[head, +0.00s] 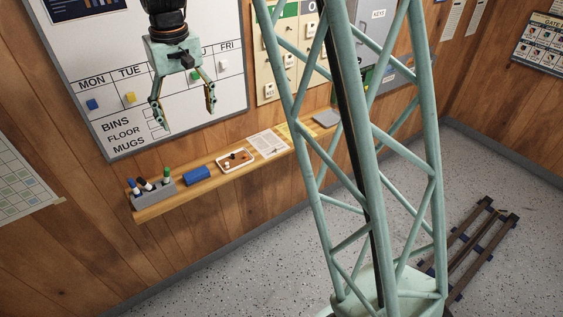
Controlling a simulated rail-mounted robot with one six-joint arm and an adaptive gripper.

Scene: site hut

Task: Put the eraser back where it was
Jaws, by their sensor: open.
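A blue block (197,175), which looks like the eraser, lies on the wooden wall shelf (160,209) between a grey marker holder and a small tray. My gripper (186,116) hangs in front of the whiteboard (90,52), above the shelf and the blue block. Its fingers are spread apart with nothing between them, and it is clear of the block. Part of the whiteboard behind the gripper is hidden.
The grey holder (153,196) with several markers stands at the shelf's left end. Right of the block are the small tray (221,169), a paper sheet (268,143) and a grey item (327,118). Several coloured magnets, including a blue one (92,104), sit on the whiteboard.

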